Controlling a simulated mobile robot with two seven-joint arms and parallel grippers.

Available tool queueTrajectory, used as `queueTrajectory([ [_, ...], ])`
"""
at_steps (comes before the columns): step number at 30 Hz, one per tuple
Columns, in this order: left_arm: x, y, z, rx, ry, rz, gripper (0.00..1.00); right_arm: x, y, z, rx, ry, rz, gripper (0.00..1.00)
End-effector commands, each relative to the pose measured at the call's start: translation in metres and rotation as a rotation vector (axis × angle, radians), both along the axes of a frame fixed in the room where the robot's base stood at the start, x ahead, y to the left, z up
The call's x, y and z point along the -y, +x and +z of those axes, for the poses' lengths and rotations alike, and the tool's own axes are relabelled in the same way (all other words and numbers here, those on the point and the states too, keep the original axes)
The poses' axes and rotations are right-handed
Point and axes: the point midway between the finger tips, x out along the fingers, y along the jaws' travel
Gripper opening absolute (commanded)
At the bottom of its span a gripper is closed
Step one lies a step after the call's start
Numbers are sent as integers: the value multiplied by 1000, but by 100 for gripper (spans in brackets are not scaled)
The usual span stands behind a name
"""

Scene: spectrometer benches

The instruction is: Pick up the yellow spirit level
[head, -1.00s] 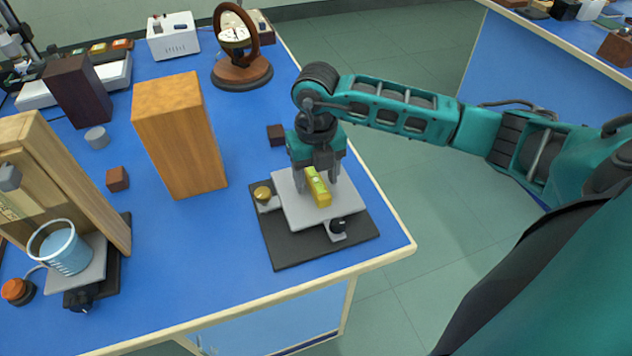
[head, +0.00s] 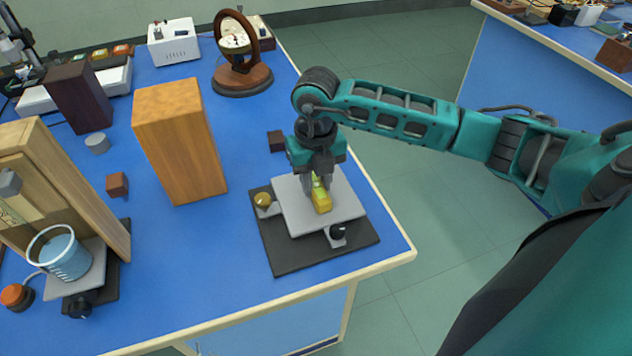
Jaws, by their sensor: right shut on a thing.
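The yellow spirit level (head: 322,202) is a small yellow block lying on the light grey plate (head: 347,207) of a stand with a dark base (head: 290,262). My right gripper (head: 318,184) points down over the plate and is shut on the spirit level's far part. The near end sticks out toward the front. The fingers hide part of the level, and I cannot tell whether it is clear of the plate. My left gripper does not show.
A tall wooden block (head: 180,140) stands left of the stand. A small dark cube (head: 276,140) is behind it. A brass knob (head: 263,199) and a black knob (head: 337,231) are on the stand. A beaker (head: 61,253) is at the left. The bench's right edge is close.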

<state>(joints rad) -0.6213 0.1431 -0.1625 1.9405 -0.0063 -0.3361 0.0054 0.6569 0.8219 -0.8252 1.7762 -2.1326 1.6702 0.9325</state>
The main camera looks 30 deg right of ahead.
Motion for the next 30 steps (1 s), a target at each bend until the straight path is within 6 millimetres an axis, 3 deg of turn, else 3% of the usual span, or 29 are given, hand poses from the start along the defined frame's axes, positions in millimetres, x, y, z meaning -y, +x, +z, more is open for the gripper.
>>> queueTrajectory([
  [8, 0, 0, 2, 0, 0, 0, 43, 0, 1, 34, 6, 1, 0, 0],
  [21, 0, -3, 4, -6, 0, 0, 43, 0, 1, 146, 6, 1, 1, 0],
  [27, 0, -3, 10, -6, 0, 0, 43, 1, 1, 181, 5, -1, 0, 0],
  [30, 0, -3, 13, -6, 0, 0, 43, 0, 1, 190, 3, -1, -1, 0],
])
